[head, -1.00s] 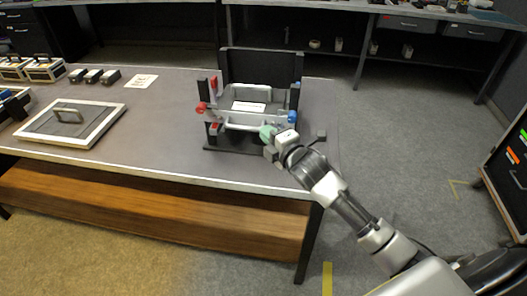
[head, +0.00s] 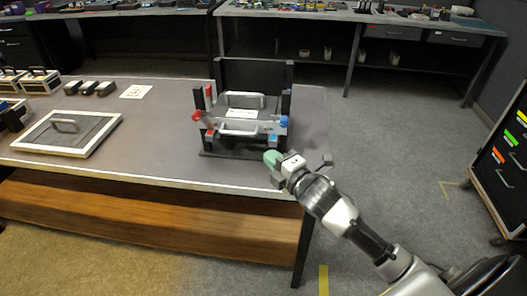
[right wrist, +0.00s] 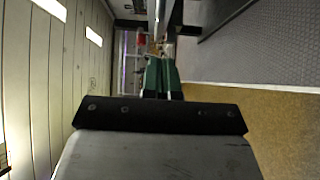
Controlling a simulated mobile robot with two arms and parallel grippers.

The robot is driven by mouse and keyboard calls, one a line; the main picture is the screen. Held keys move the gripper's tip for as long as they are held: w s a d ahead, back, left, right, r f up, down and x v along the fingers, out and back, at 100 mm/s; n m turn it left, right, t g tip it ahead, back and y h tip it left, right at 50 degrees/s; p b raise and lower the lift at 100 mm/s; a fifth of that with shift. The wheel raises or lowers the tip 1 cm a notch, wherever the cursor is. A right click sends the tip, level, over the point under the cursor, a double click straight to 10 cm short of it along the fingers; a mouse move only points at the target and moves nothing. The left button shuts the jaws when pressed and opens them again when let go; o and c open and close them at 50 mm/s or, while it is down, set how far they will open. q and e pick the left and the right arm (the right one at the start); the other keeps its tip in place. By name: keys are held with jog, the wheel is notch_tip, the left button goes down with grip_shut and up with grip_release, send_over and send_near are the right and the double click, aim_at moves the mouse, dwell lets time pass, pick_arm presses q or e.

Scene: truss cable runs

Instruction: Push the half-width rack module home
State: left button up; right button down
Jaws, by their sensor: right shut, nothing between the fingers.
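A small black rack frame (head: 200,103) stands on the grey table, with a tall dark back panel behind it. A light grey front piece with a handle (head: 240,133) spans the front of the rack; I take it to be the module, but cannot tell its depth of seating. A second grey handle (head: 245,98) shows farther in, above a white label (head: 241,114). My right gripper (head: 271,158), with green fingertips, is shut and empty at the rack's front right, apart from the front piece. The green fingers (right wrist: 160,75) also show together in the right wrist view. My left gripper is out of view.
A red knob (head: 197,116) and a blue knob (head: 284,121) sit at the rack's sides. A white-framed panel with a handle (head: 65,126) lies on the left of the table (head: 150,140). Black blocks (head: 88,88) and a paper card (head: 137,91) lie behind it.

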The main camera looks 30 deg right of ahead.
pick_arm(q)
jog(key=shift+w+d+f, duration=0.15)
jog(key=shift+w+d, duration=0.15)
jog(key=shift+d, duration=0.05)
pick_arm(e)
jog(key=s, duration=0.5)
jog(key=shift+d+r, duration=0.1)
jog(key=shift+d, duration=0.25)
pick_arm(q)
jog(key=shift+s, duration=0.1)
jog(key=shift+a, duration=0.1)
